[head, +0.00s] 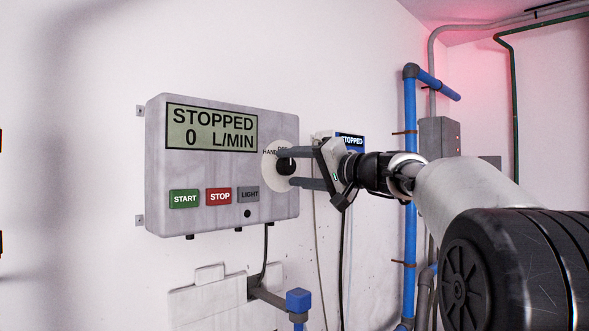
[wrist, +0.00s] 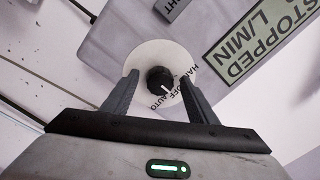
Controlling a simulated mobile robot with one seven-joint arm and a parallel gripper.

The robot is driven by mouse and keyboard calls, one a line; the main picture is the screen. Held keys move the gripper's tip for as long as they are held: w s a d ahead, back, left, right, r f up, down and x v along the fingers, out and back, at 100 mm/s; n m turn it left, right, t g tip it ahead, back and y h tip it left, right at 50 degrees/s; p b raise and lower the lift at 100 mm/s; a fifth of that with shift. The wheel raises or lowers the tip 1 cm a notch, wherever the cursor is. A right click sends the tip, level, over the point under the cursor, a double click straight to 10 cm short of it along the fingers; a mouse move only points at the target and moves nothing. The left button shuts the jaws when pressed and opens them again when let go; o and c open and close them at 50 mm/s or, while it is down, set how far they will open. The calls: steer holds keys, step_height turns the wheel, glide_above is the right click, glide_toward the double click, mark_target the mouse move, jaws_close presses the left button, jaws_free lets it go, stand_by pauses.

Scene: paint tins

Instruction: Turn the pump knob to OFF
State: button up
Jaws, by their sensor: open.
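The pump knob (wrist: 160,80) is black and round with a white pointer mark, on a pale round plate lettered HAND, OFF and AUTO. In the wrist view the mark points to the lower right, towards the OFF lettering; its exact alignment is hard to tell. My gripper (head: 291,168) is open, with one finger on each side of the knob and a gap to it on both sides. In the head view the fingers partly hide the knob and plate. The control box (head: 160,165) has a display reading STOPPED 0 L/MIN.
Below the display are the green START button (head: 184,199), the red STOP button (head: 219,196) and the grey LIGHT button (head: 249,194). A blue pipe (head: 410,130) runs up the wall behind my arm.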

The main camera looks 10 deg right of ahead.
steer(key=b+v, duration=0.3)
steer(key=v, duration=1.4)
steer(key=shift+s, duration=0.25)
